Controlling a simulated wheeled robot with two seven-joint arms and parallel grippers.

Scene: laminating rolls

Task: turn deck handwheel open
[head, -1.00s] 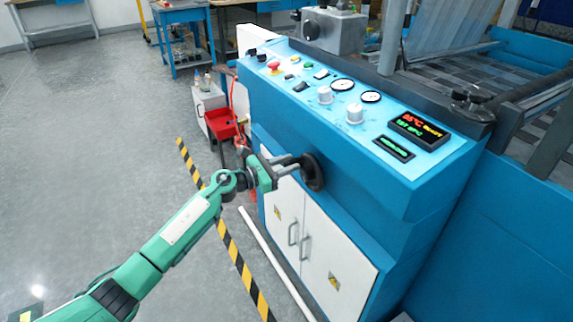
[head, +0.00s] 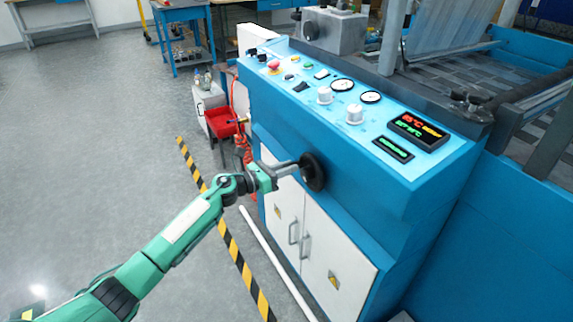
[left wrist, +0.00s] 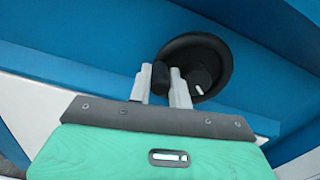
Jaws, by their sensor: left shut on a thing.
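The black deck handwheel (head: 313,173) sits on the front face of the blue machine, above the white cabinet doors. It also shows in the left wrist view (left wrist: 214,62), with a white mark near its hub. My left gripper (head: 292,166) reaches in from the left at the wheel's left side. In the left wrist view its two grey fingers (left wrist: 161,84) are shut on a black knob-like part (left wrist: 160,78) at the wheel's left rim. The right gripper is in neither view.
The blue console (head: 350,110) carries gauges, knobs, a red button and a lit display (head: 418,131). A red bin (head: 222,122) and a small white cabinet stand behind my forearm. A yellow-black floor stripe (head: 232,247) and a white pipe (head: 275,260) run along the machine's front.

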